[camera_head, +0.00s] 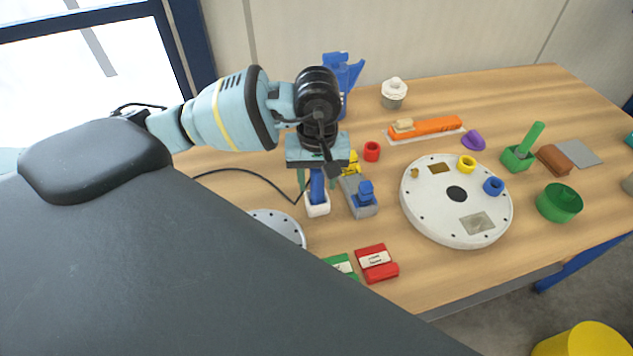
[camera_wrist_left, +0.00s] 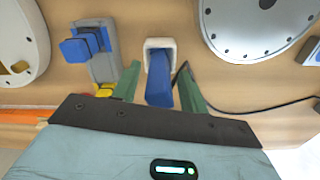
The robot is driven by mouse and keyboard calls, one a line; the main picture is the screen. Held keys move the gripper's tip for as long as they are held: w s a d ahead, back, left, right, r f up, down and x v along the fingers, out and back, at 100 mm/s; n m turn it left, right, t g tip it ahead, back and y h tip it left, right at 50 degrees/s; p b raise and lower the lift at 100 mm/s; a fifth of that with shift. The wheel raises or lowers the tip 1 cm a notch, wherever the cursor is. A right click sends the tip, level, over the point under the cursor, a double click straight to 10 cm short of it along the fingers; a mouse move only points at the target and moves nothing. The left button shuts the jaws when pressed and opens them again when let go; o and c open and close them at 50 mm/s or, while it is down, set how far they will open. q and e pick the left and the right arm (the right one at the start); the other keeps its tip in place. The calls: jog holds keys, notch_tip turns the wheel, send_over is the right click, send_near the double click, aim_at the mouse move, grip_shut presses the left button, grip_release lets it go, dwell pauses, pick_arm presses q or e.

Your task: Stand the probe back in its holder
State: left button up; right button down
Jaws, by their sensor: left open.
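The blue probe (camera_head: 317,184) stands in a small white holder (camera_head: 318,209) left of the table's middle. In the left wrist view the probe (camera_wrist_left: 160,84) rises from the white square rim of the holder (camera_wrist_left: 150,43). My left gripper (camera_head: 317,187) is above the holder, its two green fingers apart with the probe between them. In the left wrist view the fingers (camera_wrist_left: 159,88) show gaps to the probe on both sides. My right gripper is not in view.
A grey block with a blue knob (camera_head: 366,193) stands just right of the holder. A thin black cable (camera_head: 247,172) runs on the table to the left. A white disc (camera_head: 456,216), red box (camera_head: 376,262) and green cup (camera_head: 559,202) stand further right.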

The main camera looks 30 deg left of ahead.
pick_arm(q)
notch_tip(320, 180, up, 11)
jog(key=shift+f, duration=0.2)
